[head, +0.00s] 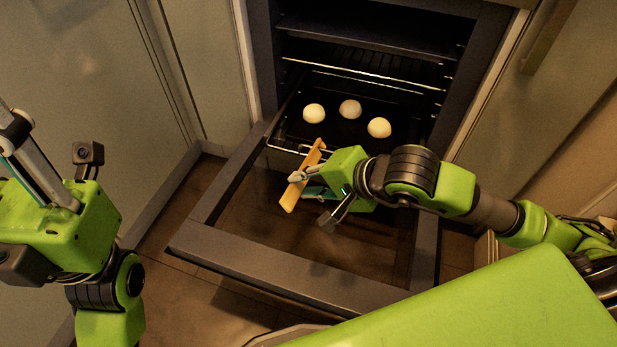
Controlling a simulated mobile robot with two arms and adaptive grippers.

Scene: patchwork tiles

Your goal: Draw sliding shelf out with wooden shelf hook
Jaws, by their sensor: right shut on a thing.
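The wooden shelf hook (291,193) is a flat, light-brown stick held at a slant in front of the oven shelf. My right gripper (302,184) is shut on it near its middle. The hook's upper end is at the front rail of the sliding shelf (286,150); I cannot tell whether it has caught the rail. The shelf is a dark tray inside the oven, with three pale round buns (350,109) on it.
The oven door (262,262) is folded down flat below the shelf, under my right gripper. A wire rack (370,70) shows higher in the oven. Cabinet fronts (95,90) stand on both sides. Tiled floor (185,310) is clear at lower left.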

